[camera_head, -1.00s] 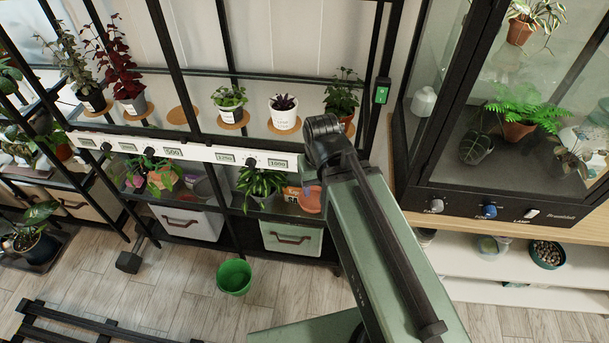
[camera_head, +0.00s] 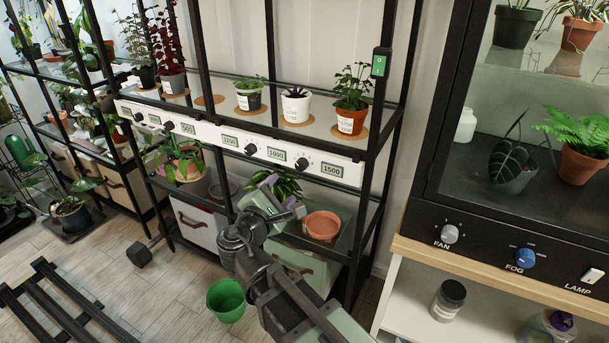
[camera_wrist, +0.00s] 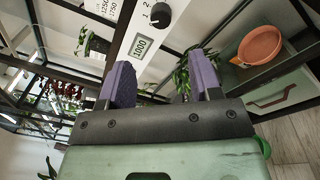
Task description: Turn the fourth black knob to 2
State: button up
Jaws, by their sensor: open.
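A white panel (camera_head: 215,133) along the plant shelf's front edge carries several black knobs and number displays. The fourth black knob from the left (camera_head: 301,164) sits between the displays 1000 and 1500. I cannot make out its pointer setting. My gripper (camera_head: 283,196) is open and empty, below and in front of the panel, apart from the knobs. In the wrist view its purple fingers (camera_wrist: 163,80) stand wide apart.
Potted plants, such as one in an orange pot (camera_head: 351,121), stand on the shelf above the panel. A terracotta bowl (camera_head: 322,226) is on the lower shelf. A black post stands right of the panel. A glass cabinet with a fan knob (camera_head: 449,234) is at right.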

aim_at(299, 167)
jog(key=x, duration=1)
jog(key=shift+w+d, duration=0.15)
jog(key=shift+w, duration=0.05)
jog(key=shift+c, duration=0.5)
jog(key=c, duration=0.8)
jog(key=shift+c, duration=0.2)
jog(key=shift+f+m, duration=0.1)
jog(key=shift+m, duration=0.3)
jog(key=m, duration=0.3)
jog(key=shift+m+h+b, duration=0.3)
jog(key=shift+m+b, duration=0.15)
jog(key=shift+m, duration=1.65)
